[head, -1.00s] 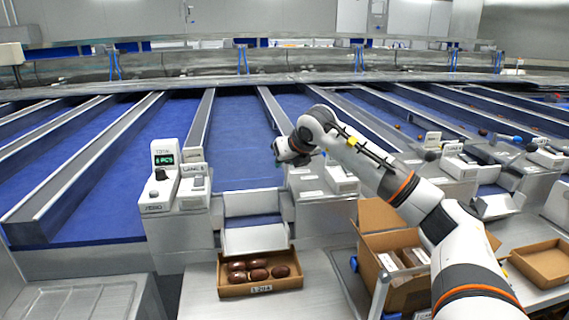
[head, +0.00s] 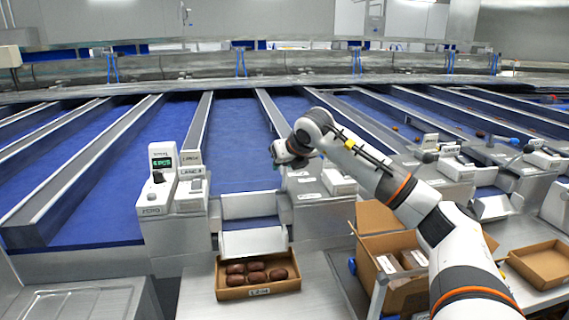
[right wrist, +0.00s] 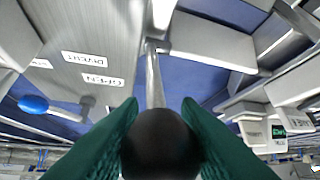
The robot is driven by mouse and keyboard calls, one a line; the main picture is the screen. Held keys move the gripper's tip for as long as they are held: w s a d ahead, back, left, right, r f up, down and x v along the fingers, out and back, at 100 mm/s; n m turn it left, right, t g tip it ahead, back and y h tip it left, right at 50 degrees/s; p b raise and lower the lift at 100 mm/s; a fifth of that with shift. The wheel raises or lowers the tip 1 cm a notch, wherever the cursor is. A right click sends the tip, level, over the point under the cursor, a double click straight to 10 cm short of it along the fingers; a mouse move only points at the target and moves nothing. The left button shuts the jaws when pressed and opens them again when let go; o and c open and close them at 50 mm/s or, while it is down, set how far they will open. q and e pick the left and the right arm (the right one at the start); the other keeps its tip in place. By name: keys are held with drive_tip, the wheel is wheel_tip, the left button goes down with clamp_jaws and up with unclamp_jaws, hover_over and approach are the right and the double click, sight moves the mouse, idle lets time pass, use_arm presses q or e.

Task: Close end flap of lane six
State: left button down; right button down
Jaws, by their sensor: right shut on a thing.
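My right gripper (right wrist: 160,120) is shut on a black ball knob (right wrist: 160,145). The knob sits on a metal lever rod (right wrist: 154,80), beside a panel (right wrist: 100,40) lettered DIVERT and OPEN. In the head view the right gripper (head: 296,162) is above the housing right of the middle lane (head: 240,140); its fingers and the knob are small and mostly hidden there. That lane ends in a metal end flap (head: 253,243), which slopes outward over a carton. A lane label (head: 192,171) stands left of this lane, too small to read surely. The left gripper is not in view.
A carton of dates (head: 258,291) sits below the flap. A larger open box (head: 385,285) stands to the right, under my right arm, and an empty carton (head: 545,265) is farther right. A counter display (head: 162,160) stands left. Another lever has a blue knob (right wrist: 33,103).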

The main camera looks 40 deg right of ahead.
drive_tip(key=shift+r, duration=0.1)
drive_tip(key=c, duration=1.3)
unclamp_jaws()
drive_tip(key=shift+a, duration=0.1)
drive_tip(key=shift+o, duration=1.2)
drive_tip(key=shift+s+a+r, duration=0.15)
drive_tip(key=b+v, duration=0.1)
drive_tip(key=v, duration=1.1)
drive_tip(key=shift+b, duration=0.4)
